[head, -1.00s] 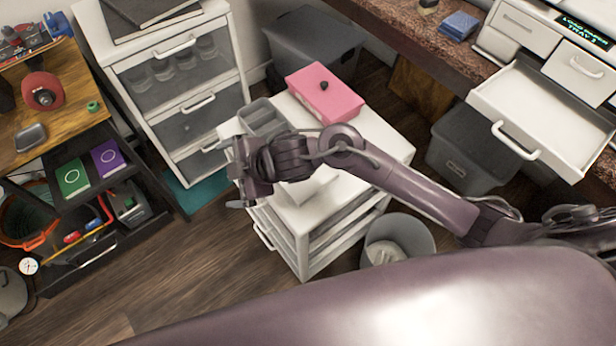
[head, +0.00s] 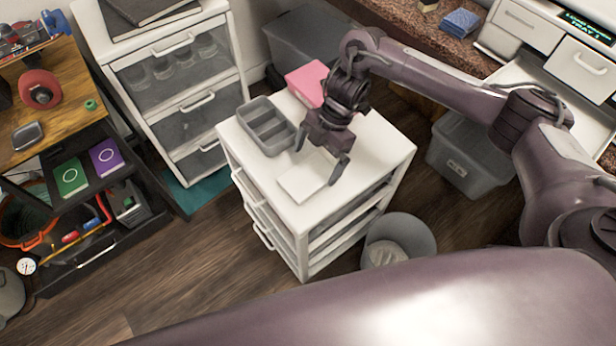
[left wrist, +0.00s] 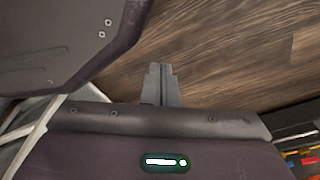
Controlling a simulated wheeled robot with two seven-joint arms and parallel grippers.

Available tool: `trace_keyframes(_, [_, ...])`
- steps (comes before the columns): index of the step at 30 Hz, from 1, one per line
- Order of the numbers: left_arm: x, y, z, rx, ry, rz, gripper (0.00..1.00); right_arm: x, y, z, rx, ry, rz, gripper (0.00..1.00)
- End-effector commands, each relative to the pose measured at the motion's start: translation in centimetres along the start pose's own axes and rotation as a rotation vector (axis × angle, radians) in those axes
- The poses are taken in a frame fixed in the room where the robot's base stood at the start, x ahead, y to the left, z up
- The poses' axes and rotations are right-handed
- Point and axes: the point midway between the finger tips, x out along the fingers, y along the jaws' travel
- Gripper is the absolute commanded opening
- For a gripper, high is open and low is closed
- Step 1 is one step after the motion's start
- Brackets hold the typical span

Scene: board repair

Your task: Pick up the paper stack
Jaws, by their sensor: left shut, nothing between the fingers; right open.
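The paper stack (head: 302,184) is a flat white pad on top of the white drawer cabinet (head: 385,150), near its front middle. My right gripper (head: 318,168) is open above the stack, fingers pointing down, one fingertip over its far side and the other at its right edge. I cannot tell whether the fingers touch the paper. My left gripper (left wrist: 161,85) is shut and empty in the left wrist view, with wooden floor beyond it. It does not show in the head view.
A grey divided tray (head: 268,127) stands left of the gripper on the same cabinet. A pink box (head: 304,80) sits behind, partly hidden by my right arm. A grey bin (head: 400,236) stands on the floor to the cabinet's right. An open drawer is at the far right.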

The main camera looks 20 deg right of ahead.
Motion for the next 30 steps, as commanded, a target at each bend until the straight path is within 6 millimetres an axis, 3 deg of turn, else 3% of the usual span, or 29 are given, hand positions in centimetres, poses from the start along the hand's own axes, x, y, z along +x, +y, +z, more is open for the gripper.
trace_keyframes(3, [0.1,-0.1,-1.1,-0.001,0.008,-0.001,0.00,2.3,0.1,-0.1,0.000,0.005,-0.003,1.00])
trace_keyframes(7, [-0.2,-0.1,-1.7,-0.002,0.009,-0.001,0.00,3.8,0.2,-0.1,-0.001,0.002,-0.002,1.00])
trace_keyframes(17, [-0.4,-0.1,-2.0,-0.002,0.009,-0.001,0.00,4.5,0.3,-0.2,-0.001,0.000,0.001,1.00])
trace_keyframes(28, [-0.4,-0.1,-2.0,-0.002,0.010,-0.001,0.00,4.5,0.3,-0.2,-0.001,0.000,0.001,0.53])
trace_keyframes(30, [-0.4,-0.1,-2.0,-0.002,0.010,-0.001,0.00,4.5,0.3,-0.2,-0.002,0.000,0.002,0.50])
